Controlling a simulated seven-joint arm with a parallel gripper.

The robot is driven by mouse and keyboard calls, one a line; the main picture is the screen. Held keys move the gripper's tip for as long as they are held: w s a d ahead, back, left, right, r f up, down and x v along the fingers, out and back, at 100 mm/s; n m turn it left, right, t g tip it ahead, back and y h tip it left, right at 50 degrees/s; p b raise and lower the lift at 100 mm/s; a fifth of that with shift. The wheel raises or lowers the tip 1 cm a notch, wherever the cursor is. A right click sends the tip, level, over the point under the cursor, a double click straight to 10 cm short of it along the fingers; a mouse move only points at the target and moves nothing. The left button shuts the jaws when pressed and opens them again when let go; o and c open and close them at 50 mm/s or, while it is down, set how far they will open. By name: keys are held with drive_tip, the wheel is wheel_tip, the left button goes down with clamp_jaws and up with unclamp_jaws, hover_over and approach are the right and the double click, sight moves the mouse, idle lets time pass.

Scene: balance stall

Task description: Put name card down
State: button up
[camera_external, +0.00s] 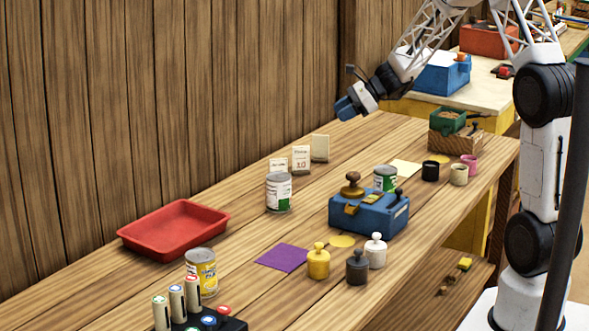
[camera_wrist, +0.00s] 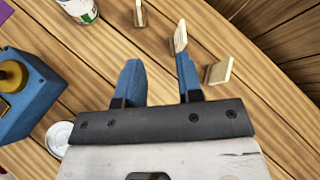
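Three small standing name cards are on the wooden table near the wall. In the external view, the left card (camera_external: 278,165) and middle card (camera_external: 301,159) show print, and the right card (camera_external: 320,148) looks blank. My gripper (camera_external: 347,108) is raised above the table, to the right of the cards. In the wrist view my gripper (camera_wrist: 157,58) is open, with a clear gap between its blue fingers and nothing held. One card (camera_wrist: 180,37) shows by the right fingertip, another (camera_wrist: 219,71) to its right, and a third (camera_wrist: 139,14) farther up. I cannot tell whether a finger touches a card.
A green-labelled can (camera_external: 279,192) stands close to the cards. A blue balance box (camera_external: 370,213), a second can (camera_external: 385,179), several weights and small cups stand toward the front and right. A red tray (camera_external: 174,230) lies left. Bare wood (camera_external: 375,135) lies below my gripper.

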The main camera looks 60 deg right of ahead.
drive_tip(key=s+a+r+n+g, duration=0.2)
drive_tip(key=s+a+r+n, duration=0.2)
drive_tip(key=s+a, duration=0.3)
drive_tip(key=s+a+r+n+g+h, duration=0.1)
drive_tip(key=s+a+r+n+g, duration=0.2)
drive_tip(key=a, duration=0.6)
drive_tip(key=s+a+r+n, duration=0.4)
drive_tip(key=s+a+n, duration=0.1)
drive_tip(key=s+a, duration=0.2)
drive_tip(key=s+a+n+h, duration=0.2)
drive_tip(key=s+n, duration=0.2)
drive_tip(key=s, duration=0.4)
drive_tip(key=s+a+r+n+g+h, duration=0.1)
drive_tip(key=s+a+n+h, duration=0.1)
drive_tip(key=s+n, duration=0.3)
drive_tip(key=s+a+n+h, duration=0.2)
drive_tip(key=s+a+n, duration=0.2)
drive_tip(key=s, duration=0.7)
drive_tip(key=shift+s+a+r+g, duration=0.2)
drive_tip(key=shift+s+g, duration=0.1)
drive_tip(key=shift+s, duration=0.1)
